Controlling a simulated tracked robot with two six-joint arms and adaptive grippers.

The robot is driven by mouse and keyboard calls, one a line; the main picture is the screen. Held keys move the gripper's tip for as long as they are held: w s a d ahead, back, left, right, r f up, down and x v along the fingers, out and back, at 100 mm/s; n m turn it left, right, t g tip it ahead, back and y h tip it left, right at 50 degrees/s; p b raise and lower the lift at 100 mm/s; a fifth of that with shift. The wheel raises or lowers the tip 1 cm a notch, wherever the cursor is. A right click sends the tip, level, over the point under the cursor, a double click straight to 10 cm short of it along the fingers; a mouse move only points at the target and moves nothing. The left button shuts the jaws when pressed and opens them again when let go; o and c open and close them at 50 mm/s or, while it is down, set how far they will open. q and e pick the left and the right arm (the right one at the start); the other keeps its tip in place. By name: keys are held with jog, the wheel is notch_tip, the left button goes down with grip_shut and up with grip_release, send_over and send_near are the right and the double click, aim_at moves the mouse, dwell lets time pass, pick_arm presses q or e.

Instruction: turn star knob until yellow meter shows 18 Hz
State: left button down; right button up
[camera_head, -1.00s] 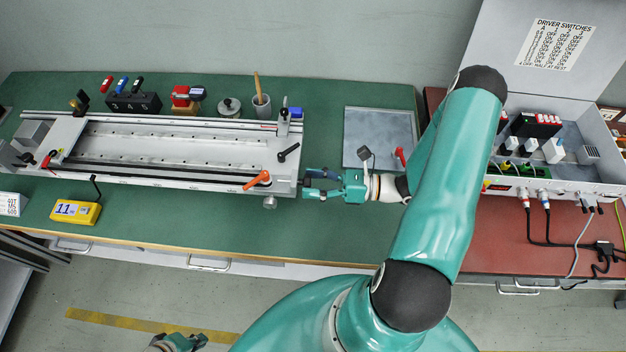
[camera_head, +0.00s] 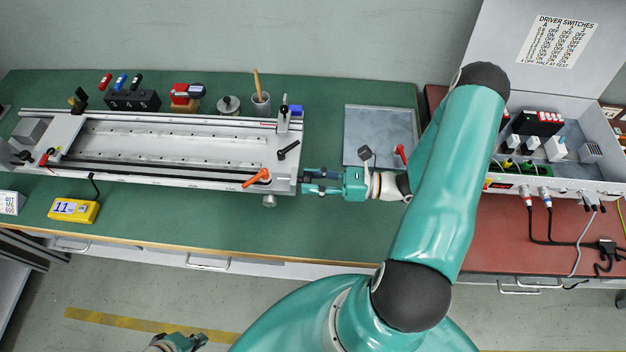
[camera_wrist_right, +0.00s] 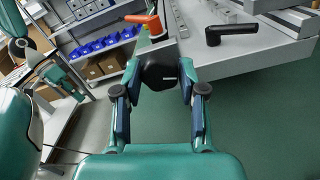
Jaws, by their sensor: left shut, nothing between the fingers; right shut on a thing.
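In the head view the right gripper (camera_head: 306,182) sits against the fixture's right end and the knob is hidden. The yellow meter (camera_head: 73,210) lies at the bench's front left; its display seems to begin with 11, the rest too small to read. My left gripper (camera_head: 187,342) is shut and empty at the bottom edge, away from the bench.
An orange lever (camera_head: 257,177) and a black lever (camera_head: 288,150) stand close to the right gripper on the fixture. A grey tray (camera_head: 380,130) lies behind my right wrist. An open switch box (camera_head: 555,185) with cables stands at right.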

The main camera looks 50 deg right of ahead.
jog(key=o, duration=1.1)
jog(key=v, duration=1.2)
